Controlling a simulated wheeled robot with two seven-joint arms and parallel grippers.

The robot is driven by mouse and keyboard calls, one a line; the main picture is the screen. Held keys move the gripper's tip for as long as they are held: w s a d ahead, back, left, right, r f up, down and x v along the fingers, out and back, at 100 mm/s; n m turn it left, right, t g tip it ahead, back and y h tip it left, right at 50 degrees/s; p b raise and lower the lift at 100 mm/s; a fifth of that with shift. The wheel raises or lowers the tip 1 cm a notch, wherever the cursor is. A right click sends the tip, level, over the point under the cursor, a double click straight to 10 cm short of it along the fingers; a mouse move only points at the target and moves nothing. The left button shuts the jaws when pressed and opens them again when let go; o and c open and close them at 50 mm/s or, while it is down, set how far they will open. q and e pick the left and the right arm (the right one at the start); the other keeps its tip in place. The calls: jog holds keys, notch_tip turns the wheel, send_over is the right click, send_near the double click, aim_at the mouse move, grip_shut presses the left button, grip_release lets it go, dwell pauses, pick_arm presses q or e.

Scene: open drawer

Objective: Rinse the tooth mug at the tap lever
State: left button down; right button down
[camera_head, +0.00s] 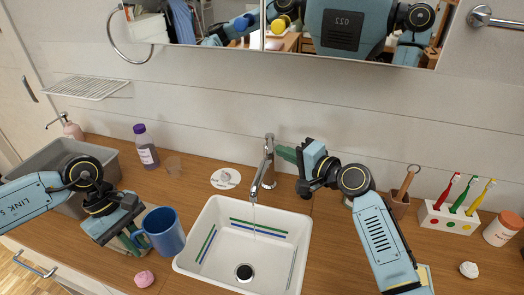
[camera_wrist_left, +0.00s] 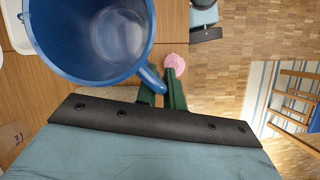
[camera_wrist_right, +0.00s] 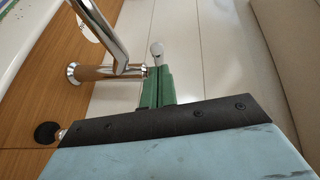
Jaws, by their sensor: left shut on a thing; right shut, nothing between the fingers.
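The blue tooth mug (camera_head: 166,236) is upright at the left side of the white basin (camera_head: 205,225). My left gripper (camera_head: 138,243) is shut on its handle, which shows between the fingers in the left wrist view (camera_wrist_left: 150,78). The mug's inside (camera_wrist_left: 120,38) looks empty. The chrome tap (camera_head: 267,165) stands behind the basin, and a thin stream of water (camera_head: 254,215) falls from its spout. My right gripper (camera_head: 286,153) is shut and empty, its fingertips beside the tap. In the right wrist view, a pale knob (camera_wrist_right: 157,48), perhaps the lever's end, shows just past the fingertips (camera_wrist_right: 158,75).
A grey tub (camera_head: 45,160) and a purple-capped bottle (camera_head: 146,147) stand at the left. A white disc (camera_head: 225,178) lies behind the basin. A pink lump (camera_head: 144,278) lies near the front. A toothbrush holder (camera_head: 447,217) and a jar (camera_head: 502,229) stand at the right.

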aim_at(131, 234)
pick_arm(q)
jog(key=shift+r, duration=0.1)
notch_tip(131, 234, up, 3)
jog(key=p, duration=0.2)
jog(key=shift+f+p, duration=0.2)
jog(key=shift+p, duration=0.15)
pick_arm(e)
jog(key=shift+s+a+r+m+t+h, duration=0.2)
jog(key=shift+a+m+t+h, duration=0.25)
jog(key=shift+m+t+h, duration=0.05)
pick_arm(q)
jog(key=shift+r+p, duration=0.3)
pick_arm(e)
jog(key=shift+s+a, duration=0.1)
jog(key=shift+a, duration=0.1)
pick_arm(q)
jog(key=shift+r, duration=0.1)
jog(key=shift+d, duration=0.1)
pick_arm(e)
jog(key=shift+s+a+f, duration=0.2)
jog(key=shift+s+a, duration=0.05)
jog(key=shift+a, duration=0.5)
jog(key=shift+d, duration=0.1)
